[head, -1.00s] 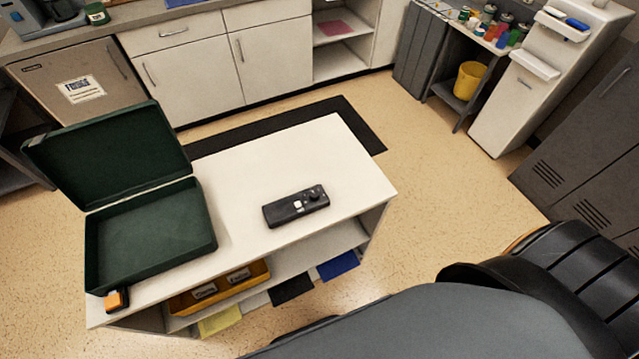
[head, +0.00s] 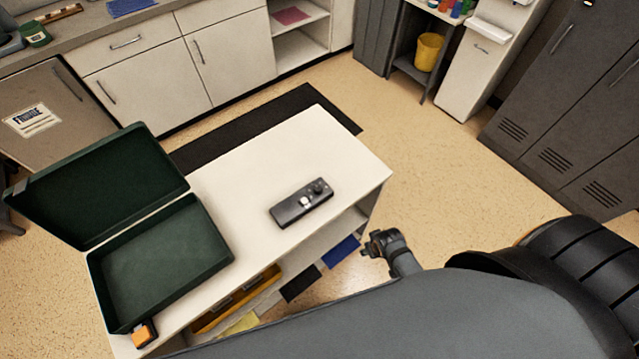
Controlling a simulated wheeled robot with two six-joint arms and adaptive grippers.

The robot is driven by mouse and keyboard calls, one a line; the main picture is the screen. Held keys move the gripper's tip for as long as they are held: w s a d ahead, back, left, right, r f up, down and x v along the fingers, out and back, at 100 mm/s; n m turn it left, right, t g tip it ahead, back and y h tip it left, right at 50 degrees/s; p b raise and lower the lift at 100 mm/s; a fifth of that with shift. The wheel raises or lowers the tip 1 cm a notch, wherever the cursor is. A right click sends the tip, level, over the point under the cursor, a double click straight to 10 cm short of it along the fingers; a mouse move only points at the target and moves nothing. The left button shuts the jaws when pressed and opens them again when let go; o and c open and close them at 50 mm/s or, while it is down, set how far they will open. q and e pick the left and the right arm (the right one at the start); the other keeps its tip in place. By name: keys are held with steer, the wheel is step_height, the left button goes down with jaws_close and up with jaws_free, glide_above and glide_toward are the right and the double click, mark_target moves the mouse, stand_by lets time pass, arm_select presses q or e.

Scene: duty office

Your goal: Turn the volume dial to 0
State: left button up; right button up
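The black handheld device (head: 290,211) lies on the white tabletop, set at a slant. A small dark round dial (head: 318,186) stands near its upper right end, and a pale square sits mid-body. The dial's markings are too small to read. My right gripper (head: 370,246) shows beside the table's right front side, apart from the device and to its lower right. It is small and dark, and I cannot tell whether its fingers are open. My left gripper is not in view.
An open green case (head: 200,238) stands on the left of the white table (head: 260,160), with an orange-topped item (head: 143,333) at its front corner. Shelves below hold a yellow tray (head: 235,300). Grey lockers (head: 570,110) stand at right. Tabletop around the device is clear.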

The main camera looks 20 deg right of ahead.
steer(key=w+a+r+p, duration=0.15)
steer(key=w+r, duration=0.25)
steer(key=r, duration=1)
step_height(320, 180, up, 8)
steer(key=n+y, duration=0.5)
steer(key=n, duration=0.5)
glide_above(318, 188)
steer(key=s+d, duration=0.2)
steer(key=d, duration=0.2)
steer(key=p+x, duration=0.1)
steer(key=x, duration=0.9)
steer(key=shift+s+f+p, duration=0.15)
steer(key=shift+f+p, duration=0.15)
steer(key=shift+p, duration=0.05)
steer(key=shift+c, duration=0.4)
jaws_close()
